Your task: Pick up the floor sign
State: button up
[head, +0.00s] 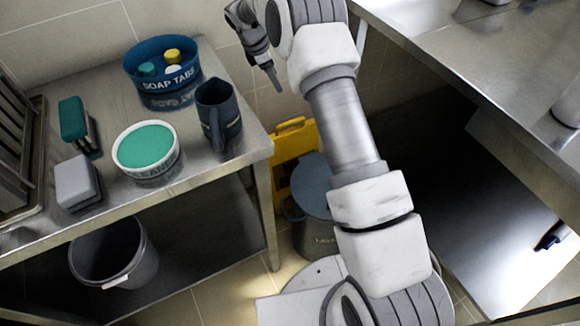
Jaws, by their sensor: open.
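The yellow floor sign (291,158) stands upright in the gap between the left steel table and the right counter, near the tiled wall. Its top handle shows. Its right side and lower part are hidden by a dark lidded bin and my arm. My gripper (271,73) is at the upper middle of the head view, above the sign in the picture and apart from it. It is open, and I see nothing held in it. Part of it is hidden by my own wrist.
The left steel table (200,180) carries a soap tabs tub (160,88), a dark jug (218,112), a cleaner tub (147,165), a brush (75,120) and a grey block (77,184). A lidded bin (313,185) stands before the sign. A grey bucket (113,252) is below the table.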

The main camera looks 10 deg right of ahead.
aim_at(284, 124)
jog(key=w+d+f+n+b, duration=0.1)
jog(key=f+b, duration=0.1)
jog(key=f, duration=0.6)
jog(key=w+d+f+n+b, duration=0.1)
jog(key=f+b, duration=0.1)
jog(key=f, duration=0.5)
jog(key=w+d+f+b, duration=0.1)
jog(key=f+b, duration=0.1)
jog(key=f, duration=0.6)
jog(key=shift+d+f+n, duration=0.1)
jog(key=shift+f+n, duration=0.25)
jog(key=shift+n, duration=0.05)
jog(key=shift+b+x, duration=1.55)
jog(key=shift+x, duration=1.6)
jog(key=shift+s+d+h, duration=0.1)
jog(key=shift+d+h, duration=0.05)
jog(key=shift+h, duration=0.15)
jog(key=shift+c, duration=0.3)
grip_shut()
jog(key=shift+r, duration=0.15)
